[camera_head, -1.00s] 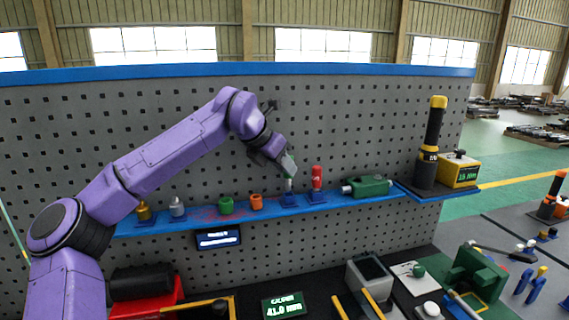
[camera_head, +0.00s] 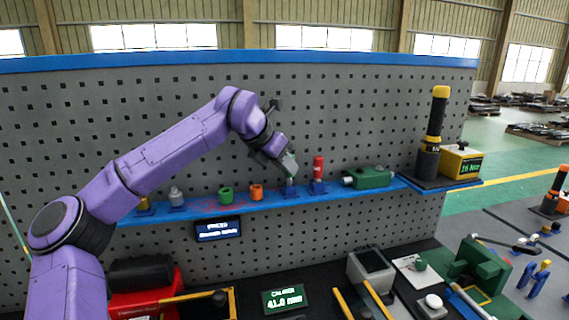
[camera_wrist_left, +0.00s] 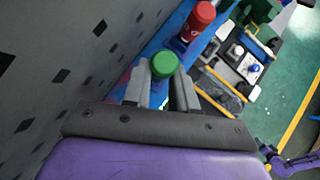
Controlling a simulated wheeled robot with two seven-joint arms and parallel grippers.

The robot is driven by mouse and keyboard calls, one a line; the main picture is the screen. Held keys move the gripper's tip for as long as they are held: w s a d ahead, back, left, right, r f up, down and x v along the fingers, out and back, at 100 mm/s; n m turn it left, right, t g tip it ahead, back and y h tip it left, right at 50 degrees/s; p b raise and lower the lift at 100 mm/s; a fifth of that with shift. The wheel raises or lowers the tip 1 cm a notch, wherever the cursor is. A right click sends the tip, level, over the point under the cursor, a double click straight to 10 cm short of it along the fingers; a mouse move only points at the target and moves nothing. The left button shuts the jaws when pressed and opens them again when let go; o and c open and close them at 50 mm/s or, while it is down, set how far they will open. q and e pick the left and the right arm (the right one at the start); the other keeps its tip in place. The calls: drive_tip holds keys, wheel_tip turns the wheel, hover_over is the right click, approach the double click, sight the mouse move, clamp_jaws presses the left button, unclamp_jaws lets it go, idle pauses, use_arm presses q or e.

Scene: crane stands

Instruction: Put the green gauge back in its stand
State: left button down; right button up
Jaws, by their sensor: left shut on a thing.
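My left gripper (camera_head: 290,168) is shut on the green gauge, just over the blue shelf. In the head view the gripper mostly hides the gauge; a short pale lower part (camera_head: 290,182) shows below the fingers, at the small blue stand (camera_head: 291,193). I cannot tell whether it is seated in the stand or just above it. In the left wrist view the gauge's round green top (camera_wrist_left: 165,63) shows between the two grey fingers (camera_wrist_left: 162,88).
A red gauge (camera_head: 318,168) stands close on the right in its own blue stand. An orange ring (camera_head: 256,192) and a green ring (camera_head: 225,195) sit to the left. A green tool (camera_head: 372,178) lies farther right. The pegboard (camera_head: 350,110) rises close behind.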

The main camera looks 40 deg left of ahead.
use_arm(q)
drive_tip(key=shift+f+b, duration=0.3)
drive_tip(key=shift+f, duration=0.15)
drive_tip(key=c, duration=1.3)
unclamp_jaws()
drive_tip(key=shift+f, duration=0.1)
drive_tip(key=o, duration=0.5)
drive_tip(key=shift+s+a+r+p, duration=0.1)
drive_tip(key=shift+s+r+p, duration=0.2)
drive_tip(key=shift+r, duration=0.3)
drive_tip(key=p+v, duration=0.1)
drive_tip(key=v, duration=0.2)
drive_tip(key=shift+s+r, duration=0.25)
drive_tip(key=shift+s, duration=0.1)
